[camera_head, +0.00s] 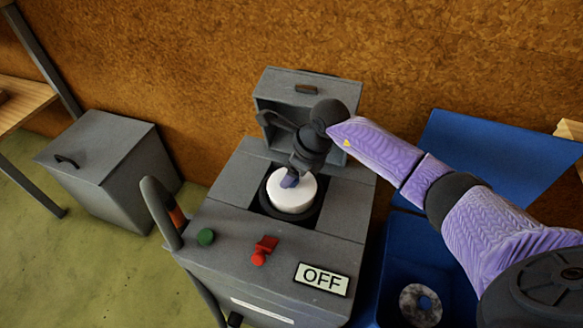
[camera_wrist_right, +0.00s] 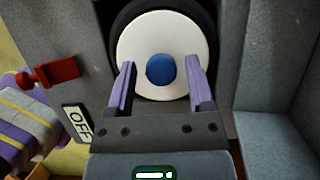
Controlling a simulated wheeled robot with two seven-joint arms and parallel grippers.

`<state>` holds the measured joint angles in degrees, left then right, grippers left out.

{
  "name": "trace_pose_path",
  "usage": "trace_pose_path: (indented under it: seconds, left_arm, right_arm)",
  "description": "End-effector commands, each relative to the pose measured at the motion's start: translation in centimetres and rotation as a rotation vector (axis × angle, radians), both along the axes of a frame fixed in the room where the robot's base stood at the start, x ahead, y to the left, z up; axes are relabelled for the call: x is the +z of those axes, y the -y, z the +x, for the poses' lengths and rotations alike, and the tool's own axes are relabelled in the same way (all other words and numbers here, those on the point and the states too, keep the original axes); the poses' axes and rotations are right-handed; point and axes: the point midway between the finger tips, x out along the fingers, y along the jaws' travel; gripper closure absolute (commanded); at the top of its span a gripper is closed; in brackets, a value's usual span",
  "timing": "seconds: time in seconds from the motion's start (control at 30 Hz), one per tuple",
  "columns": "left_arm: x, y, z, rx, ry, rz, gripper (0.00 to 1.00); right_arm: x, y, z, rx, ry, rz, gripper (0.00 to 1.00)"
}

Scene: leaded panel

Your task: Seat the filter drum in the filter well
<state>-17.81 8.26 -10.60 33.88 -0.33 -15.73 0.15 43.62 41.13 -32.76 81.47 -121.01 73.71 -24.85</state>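The white filter drum (camera_head: 291,197) stands upright in the dark round filter well (camera_head: 264,204) on top of the grey machine. Its white side shows above the well's rim; how deep it sits I cannot tell. In the right wrist view the drum's round face (camera_wrist_right: 161,33) has a blue knob (camera_wrist_right: 161,70) at its centre. My right gripper (camera_head: 290,180) is over the drum. In the wrist view its two purple fingers (camera_wrist_right: 160,65) are apart, one on each side of the knob, with gaps to it. My left gripper is not in view.
The machine's front panel has a green button (camera_head: 206,237), a red switch (camera_head: 265,247) and an OFF display (camera_head: 322,278). An open grey hatch (camera_head: 309,88) stands behind the well. A grey box (camera_head: 100,160) stands left.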

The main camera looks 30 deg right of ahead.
Motion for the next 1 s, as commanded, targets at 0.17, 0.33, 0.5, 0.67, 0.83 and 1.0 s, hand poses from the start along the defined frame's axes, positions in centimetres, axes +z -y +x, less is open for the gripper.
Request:
trace_pose_path:
  seconds: [0.17, 0.33, 0.5, 0.67, 0.83, 1.0]
  left_arm:
    - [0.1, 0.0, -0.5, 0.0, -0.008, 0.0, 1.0]
    - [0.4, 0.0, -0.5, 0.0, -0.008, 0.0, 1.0]
    - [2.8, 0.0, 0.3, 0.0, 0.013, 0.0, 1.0]
    - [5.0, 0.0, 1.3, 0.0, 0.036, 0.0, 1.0]
    - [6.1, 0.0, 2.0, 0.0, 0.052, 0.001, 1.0]
    - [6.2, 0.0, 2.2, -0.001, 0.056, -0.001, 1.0]
  right_arm:
    - [0.0, 0.0, 0.0, 0.0, 0.0, 0.0, 0.2]
    - [0.4, 0.0, 0.0, 0.001, 0.001, 0.0, 0.2]
    - [4.6, 0.7, -0.7, 0.001, 0.007, -0.003, 0.2]
    - [9.0, 2.0, -2.1, 0.0, 0.006, -0.004, 0.2]
    - [11.8, 2.8, -3.1, 0.0, 0.003, -0.002, 0.2]
    - [12.4, 3.1, -3.4, 0.0, 0.0, 0.0, 0.2]
